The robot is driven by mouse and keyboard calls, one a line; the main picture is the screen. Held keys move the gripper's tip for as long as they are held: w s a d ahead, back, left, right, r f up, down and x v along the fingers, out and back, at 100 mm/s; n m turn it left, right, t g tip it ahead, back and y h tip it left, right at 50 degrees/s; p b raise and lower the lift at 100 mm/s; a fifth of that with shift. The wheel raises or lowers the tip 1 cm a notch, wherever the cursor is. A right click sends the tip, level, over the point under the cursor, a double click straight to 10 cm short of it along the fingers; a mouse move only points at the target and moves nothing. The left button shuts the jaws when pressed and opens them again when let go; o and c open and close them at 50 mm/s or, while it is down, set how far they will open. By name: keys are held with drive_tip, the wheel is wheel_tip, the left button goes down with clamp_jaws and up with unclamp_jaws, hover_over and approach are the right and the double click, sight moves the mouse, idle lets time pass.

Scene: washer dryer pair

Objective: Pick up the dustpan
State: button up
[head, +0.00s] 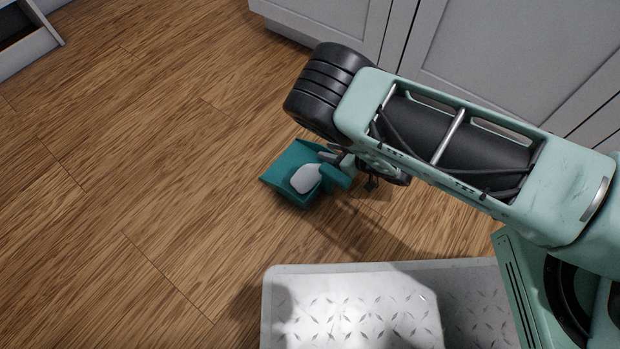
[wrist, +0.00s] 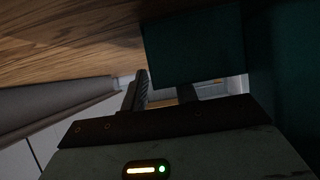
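The teal dustpan (head: 275,178) is low over or on the wooden floor in the head view; I cannot tell if it touches. A pale grey rounded piece (head: 305,180) shows over its pan. My gripper (head: 340,160) is at the dustpan's right end, partly hidden by my arm. In the wrist view, my gripper (wrist: 164,95) has its two dark fingers apart, with a lit gap between them. A dark teal slab, likely part of the dustpan (wrist: 192,45), stands beyond the left finger's right side and covers the right finger's tip. Contact is unclear.
Grey cabinet doors (head: 510,50) stand behind my arm. A white shelf unit (head: 28,45) is at the upper left. The wooden floor (head: 130,170) is clear to the left of the dustpan.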

drive_tip(key=shift+w+a+f, duration=0.25)
drive_tip(key=shift+w+a, duration=0.05)
drive_tip(key=shift+a, duration=0.1)
clamp_jaws()
drive_tip(key=shift+r, duration=0.1)
